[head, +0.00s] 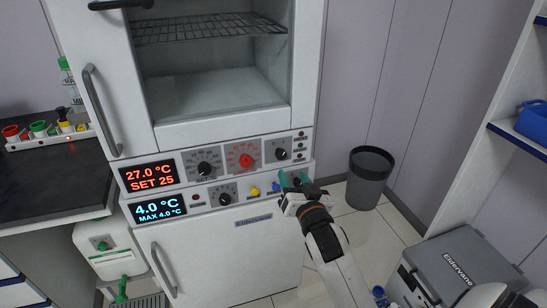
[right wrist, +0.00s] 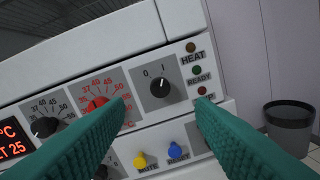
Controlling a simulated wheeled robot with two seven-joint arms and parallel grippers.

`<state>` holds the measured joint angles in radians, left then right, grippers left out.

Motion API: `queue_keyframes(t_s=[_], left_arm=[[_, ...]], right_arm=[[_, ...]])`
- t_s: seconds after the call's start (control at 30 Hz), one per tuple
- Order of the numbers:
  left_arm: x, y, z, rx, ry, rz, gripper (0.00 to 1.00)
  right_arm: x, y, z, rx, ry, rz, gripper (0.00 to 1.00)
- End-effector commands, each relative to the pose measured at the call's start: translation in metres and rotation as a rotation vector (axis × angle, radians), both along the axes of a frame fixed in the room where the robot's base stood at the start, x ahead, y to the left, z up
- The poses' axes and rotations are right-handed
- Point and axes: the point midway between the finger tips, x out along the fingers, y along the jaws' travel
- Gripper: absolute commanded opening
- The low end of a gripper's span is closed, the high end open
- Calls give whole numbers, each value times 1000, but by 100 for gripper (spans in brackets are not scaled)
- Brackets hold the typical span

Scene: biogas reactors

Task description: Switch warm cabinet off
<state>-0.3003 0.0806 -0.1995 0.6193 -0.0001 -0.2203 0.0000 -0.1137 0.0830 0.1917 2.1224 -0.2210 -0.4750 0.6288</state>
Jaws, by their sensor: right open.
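The warm cabinet (head: 222,126) has an upper panel with a red display (head: 150,175) reading 27.0 °C, SET 25. Its black 0/I knob (head: 282,154) is at the panel's right and shows large in the right wrist view (right wrist: 160,87). The knob's white mark seems to point up toward I. My right gripper (head: 292,181) is open, with teal fingers in front of the lower right of the panels. In the right wrist view my right gripper (right wrist: 160,107) has its fingertips either side of and slightly below the knob, with nothing between them. My left gripper is out of view.
A red dial (right wrist: 97,104), yellow button (right wrist: 140,160) and blue button (right wrist: 175,150) are close by. HEAT, READY and a partly hidden red lamp (right wrist: 202,90) line the right side. A lower display (head: 160,210) reads 4.0 °C. A grey bin (head: 369,178) stands right.

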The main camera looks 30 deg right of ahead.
Motion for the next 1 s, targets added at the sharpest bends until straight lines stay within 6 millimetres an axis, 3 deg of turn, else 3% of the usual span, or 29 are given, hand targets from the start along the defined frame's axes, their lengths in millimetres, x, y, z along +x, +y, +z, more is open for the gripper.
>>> queue_keyframes(t_s=[0.3, 0.5, 0.9, 1.0], left_arm=[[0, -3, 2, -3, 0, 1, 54], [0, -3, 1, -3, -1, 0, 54], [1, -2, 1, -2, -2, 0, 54], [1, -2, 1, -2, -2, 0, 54]], right_arm=[[62, -18, 1, -2, -1, 2, 50], [88, -25, 0, -2, 1, 2, 50], [96, -27, 0, -2, 1, 2, 50], [96, -27, 0, -2, 1, 2, 37]])
